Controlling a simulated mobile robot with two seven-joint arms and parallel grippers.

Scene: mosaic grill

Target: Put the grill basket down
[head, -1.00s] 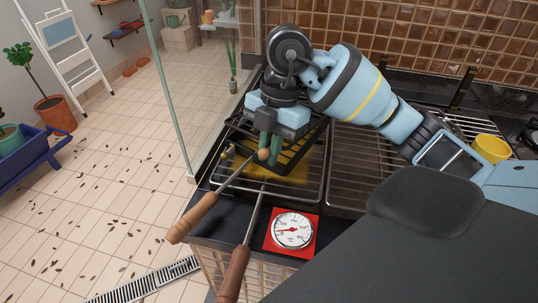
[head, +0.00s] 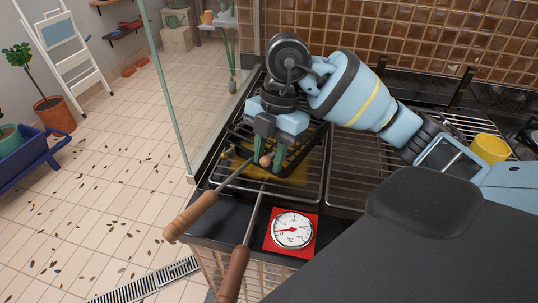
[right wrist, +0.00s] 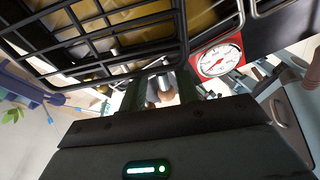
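The grill basket is a dark wire frame (head: 301,157) over the left grill grate, with a light wooden handle (head: 192,215) reaching out past the front edge. Something yellow (head: 262,174) shows under or in its wires; which, I cannot tell. My right gripper (head: 270,156) points down at the handle end of the basket. Its two green fingers stand apart, with a small wooden ball between or just in front of them. In the right wrist view the fingers (right wrist: 163,92) are spread, and the basket wires (right wrist: 95,45) fill the top. My left gripper is not in view.
A second tool with a darker brown handle (head: 234,272) lies over the front edge. A red thermometer (head: 292,230) sits on the black ledge. A glass panel (head: 169,95) stands left of the grill. A yellow cup (head: 489,149) stands at the right.

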